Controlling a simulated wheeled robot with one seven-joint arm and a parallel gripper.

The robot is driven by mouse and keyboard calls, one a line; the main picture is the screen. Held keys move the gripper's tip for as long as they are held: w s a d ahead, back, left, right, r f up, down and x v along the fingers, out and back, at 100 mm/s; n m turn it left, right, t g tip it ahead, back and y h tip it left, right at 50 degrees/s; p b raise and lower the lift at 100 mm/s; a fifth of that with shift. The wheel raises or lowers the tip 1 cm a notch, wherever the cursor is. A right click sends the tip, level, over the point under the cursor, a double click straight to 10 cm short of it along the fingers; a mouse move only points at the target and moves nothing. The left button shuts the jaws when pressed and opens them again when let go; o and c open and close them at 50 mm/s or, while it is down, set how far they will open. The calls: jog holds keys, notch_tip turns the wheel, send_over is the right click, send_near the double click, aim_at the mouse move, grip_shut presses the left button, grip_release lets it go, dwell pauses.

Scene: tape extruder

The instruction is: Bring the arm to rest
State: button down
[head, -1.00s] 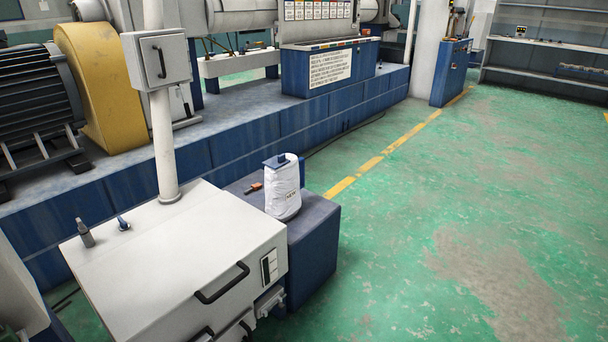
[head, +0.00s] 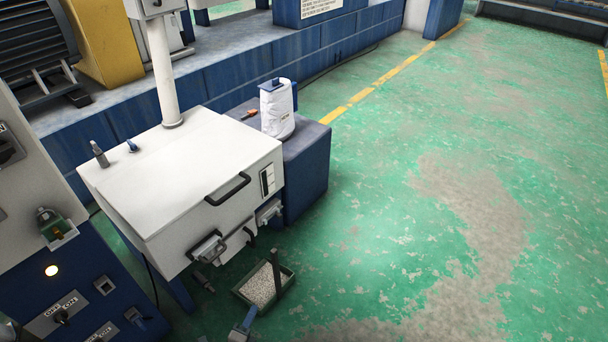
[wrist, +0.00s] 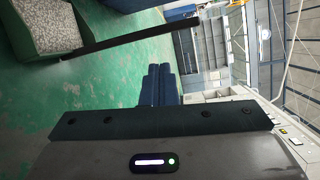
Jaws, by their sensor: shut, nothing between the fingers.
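My gripper (wrist: 162,72) shows in the wrist view as two short blue fingers close together beyond the dark bar of its mount. It is shut, with nothing seen between the fingers. It is tilted, so the surroundings appear turned sideways.
A white cabinet (head: 190,165) with black handles stands at left. A white bag (head: 278,112) sits on a blue block (head: 308,165) behind it. A green tray of pale pellets (head: 264,284) lies on the floor; it also shows in the wrist view (wrist: 42,28). Green floor at right is clear.

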jog(key=w+d+r+m+g+h+p, duration=0.15)
jog(key=d+r+m+g+p, duration=0.35)
jog(key=r+m, duration=0.6)
jog(key=w+d+r+m+g+h+p, duration=0.15)
jog(key=d+r+m+g+p, duration=0.35)
jog(key=r, duration=1.1)
jog(key=w+d+r+m+g+p, duration=0.35)
jog(key=d+r+m+g, duration=0.2)
jog(key=r+m, duration=0.6)
jog(key=s+d+r+m+y+p, duration=0.3)
jog(key=r+m, duration=0.4)
jog(key=r, duration=0.5)
jog(key=s+d+r+m+t+y+p, duration=0.1)
jog(key=s+d+r+m+p, duration=0.5)
jog(key=r, duration=0.6)
jog(key=s+d+r+m+t+y+p, duration=0.1)
jog(key=s+d+r+m+y+p, duration=0.3)
jog(key=r, duration=0.8)
jog(key=d+m+p, duration=0.2)
jog(key=m+p, duration=0.1)
jog(key=m, duration=0.1)
jog(key=shift+s+r+y, duration=0.25)
jog(key=shift+s+y, duration=0.05)
jog(key=shift+s, duration=0.05)
